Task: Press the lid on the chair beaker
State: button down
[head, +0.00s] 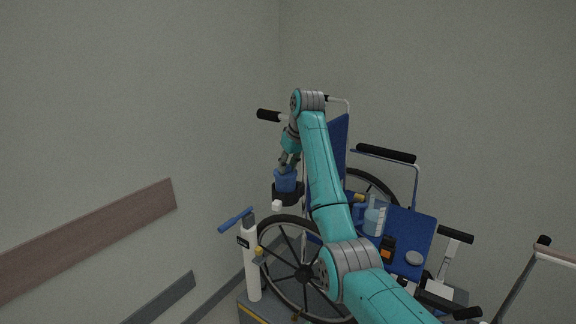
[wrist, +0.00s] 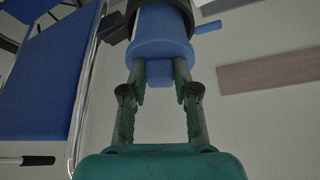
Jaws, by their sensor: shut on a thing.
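My gripper (head: 290,160) points down at a blue lid (head: 284,172) beside the wheelchair's backrest. In the wrist view my fingers (wrist: 160,85) stand on either side of the lid's square knob (wrist: 161,72), shut on the lid. The wider blue rim (wrist: 160,52) lies just beyond the knob. A blue beaker (wrist: 160,22) body shows behind it, set in a black ring holder (head: 288,197). The seam between lid and beaker is too unclear to tell whether it is closed. The lid and beaker look roughly in line.
The wheelchair's blue seat (head: 421,232) holds a clear bluish jug (head: 373,221), a dark orange-marked item (head: 388,250) and a grey disc (head: 414,258). A white cylinder (head: 249,262) with a blue T-handle (head: 236,219) stands left of the wheel. The wall (head: 130,110) is close on the left.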

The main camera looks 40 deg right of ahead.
jog(key=shift+f, duration=0.15)
jog(key=c, duration=0.8)
grip_release()
